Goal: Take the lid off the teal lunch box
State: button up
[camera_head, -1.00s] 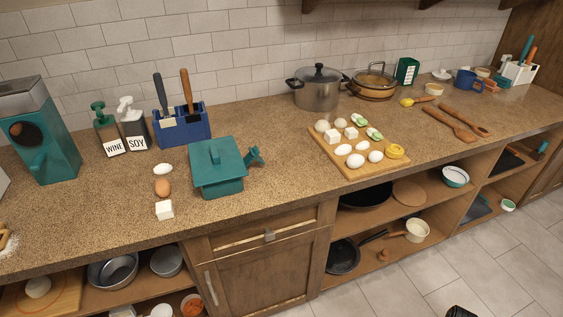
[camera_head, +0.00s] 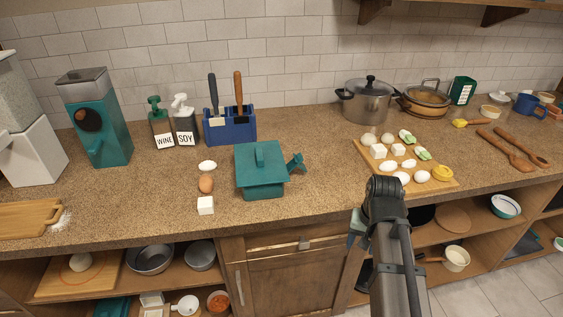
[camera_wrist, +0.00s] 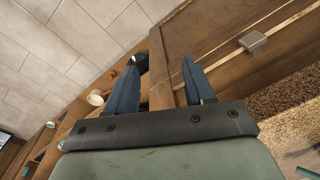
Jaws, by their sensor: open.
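The teal lunch box (camera_head: 262,186) sits on the counter, left of the picture's middle in the head view. Its teal lid (camera_head: 260,166) lies on top, with a raised handle bar across it. A teal clip-like part (camera_head: 296,163) sticks out at its right side. My gripper (camera_wrist: 159,82) shows in the wrist view with its two blue fingers apart and nothing between them. It points at the cabinet fronts and floor, away from the lunch box. In the head view my arm is low, right of the lunch box, and hides part of the counter edge.
A blue utensil holder (camera_head: 230,128) is behind. A cutting board (camera_head: 440,184) with food lies to the right. The counter between box and board is clear.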

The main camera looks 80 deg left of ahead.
jog(key=s+a+r+n+y, duration=0.2)
jog(key=s+a+r+n, duration=0.1)
jog(key=s+a+r, duration=0.95)
jog(key=s+a+r+n+y, duration=0.2)
jog(key=s+a+r, duration=0.7)
jog(key=r, duration=0.6)
send_over(259, 153)
jog(key=d, duration=0.2)
jog(key=f, duration=0.7)
jog(key=shift+w+d+f, duration=0.2)
jog(key=shift+w+f, duration=0.05)
jog(key=shift+f, duration=0.1)
jog(key=shift+x, duration=2.65)
jog(key=shift+s, duration=0.1)
jog(key=shift+c, duration=0.2)
grip_shut()
